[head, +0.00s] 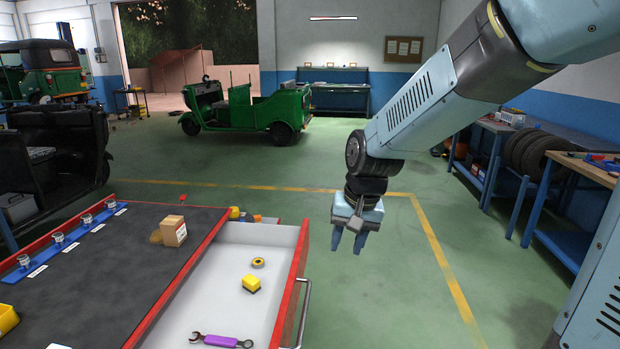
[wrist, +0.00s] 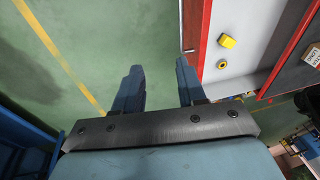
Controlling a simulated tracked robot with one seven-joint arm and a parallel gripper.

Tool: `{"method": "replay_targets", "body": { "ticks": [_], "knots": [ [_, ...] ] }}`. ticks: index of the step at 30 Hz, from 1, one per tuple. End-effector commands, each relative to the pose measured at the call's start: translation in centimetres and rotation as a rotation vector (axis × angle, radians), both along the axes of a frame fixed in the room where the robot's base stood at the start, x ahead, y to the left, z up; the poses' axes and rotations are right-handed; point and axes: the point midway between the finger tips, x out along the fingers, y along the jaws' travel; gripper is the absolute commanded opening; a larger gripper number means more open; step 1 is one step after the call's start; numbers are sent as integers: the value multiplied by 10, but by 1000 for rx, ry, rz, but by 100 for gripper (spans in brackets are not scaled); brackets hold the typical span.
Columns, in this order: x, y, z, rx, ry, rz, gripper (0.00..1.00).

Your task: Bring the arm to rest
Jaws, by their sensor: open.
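My gripper (head: 348,240) hangs at the end of my arm in the head view, to the right of the open drawer and over the green floor. Its two blue fingers point down, apart, with nothing between them. In the wrist view my gripper (wrist: 158,85) is also open and empty, with floor behind it and the drawer edge just right of the right finger.
The white drawer (head: 278,235) holds a tape roll (head: 258,263), a yellow block (head: 251,284) and a purple-handled wrench (head: 221,341). A cardboard box (head: 174,231) stands on the dark worktop (head: 100,265). Shelves with tires (head: 530,152) stand at right. Open floor lies between.

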Motion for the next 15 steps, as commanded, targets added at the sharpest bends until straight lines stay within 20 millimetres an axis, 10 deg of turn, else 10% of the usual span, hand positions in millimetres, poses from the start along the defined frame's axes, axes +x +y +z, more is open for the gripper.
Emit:
{"method": "replay_targets", "body": {
  "ticks": [15],
  "knots": [
    [-68, -98, 84, -89, -217, 23, 40]
  ]
}}
